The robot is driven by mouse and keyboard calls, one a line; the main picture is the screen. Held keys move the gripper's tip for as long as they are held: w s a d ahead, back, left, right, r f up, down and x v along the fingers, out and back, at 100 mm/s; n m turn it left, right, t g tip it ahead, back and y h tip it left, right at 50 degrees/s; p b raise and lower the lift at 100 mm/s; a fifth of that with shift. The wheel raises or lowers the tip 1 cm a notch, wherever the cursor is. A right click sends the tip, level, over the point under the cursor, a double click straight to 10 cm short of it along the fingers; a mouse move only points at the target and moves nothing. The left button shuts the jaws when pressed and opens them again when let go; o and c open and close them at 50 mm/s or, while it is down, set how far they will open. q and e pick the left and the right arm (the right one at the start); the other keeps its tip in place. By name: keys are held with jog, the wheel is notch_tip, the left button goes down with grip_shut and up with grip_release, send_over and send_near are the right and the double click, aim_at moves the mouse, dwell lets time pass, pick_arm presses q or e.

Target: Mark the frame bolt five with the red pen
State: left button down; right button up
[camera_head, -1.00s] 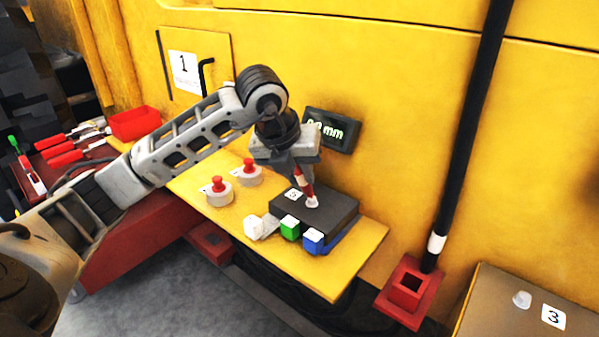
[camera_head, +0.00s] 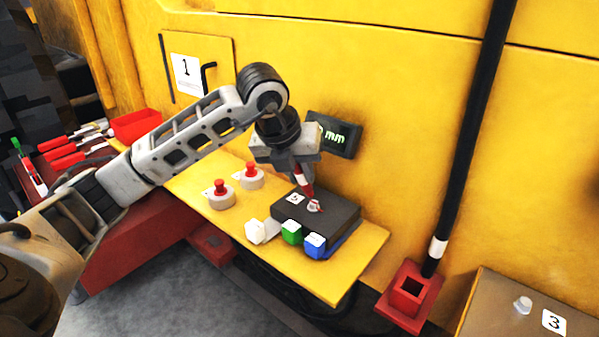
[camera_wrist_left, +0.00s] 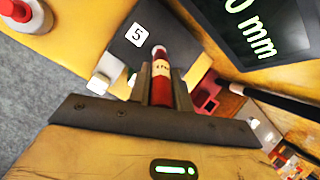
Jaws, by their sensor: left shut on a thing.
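My left gripper (camera_head: 302,166) is shut on the red pen (camera_head: 304,184), which points down at the dark block beside the yellow wall. The pen also shows between the fingers in the left wrist view (camera_wrist_left: 161,82). The dark block (camera_head: 335,212) carries a label with the number 5 (camera_wrist_left: 136,37). The pale frame bolt five (camera_head: 314,207) stands on this block, right at the pen's lower end. Red shows at the bolt; I cannot tell whether it is a mark or the pen's tip. My right gripper is not in view.
Two red-topped knobs (camera_head: 221,194) stand on the yellow shelf (camera_head: 345,276) to the left. A display (camera_head: 334,135) hangs close behind the gripper. A black pole (camera_head: 468,140) stands right.

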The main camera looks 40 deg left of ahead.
pick_arm(q)
jog(key=shift+r+p, duration=1.25)
jog(key=shift+r, duration=0.75)
jog(key=shift+r+p, duration=0.3)
jog(key=shift+r, duration=0.1)
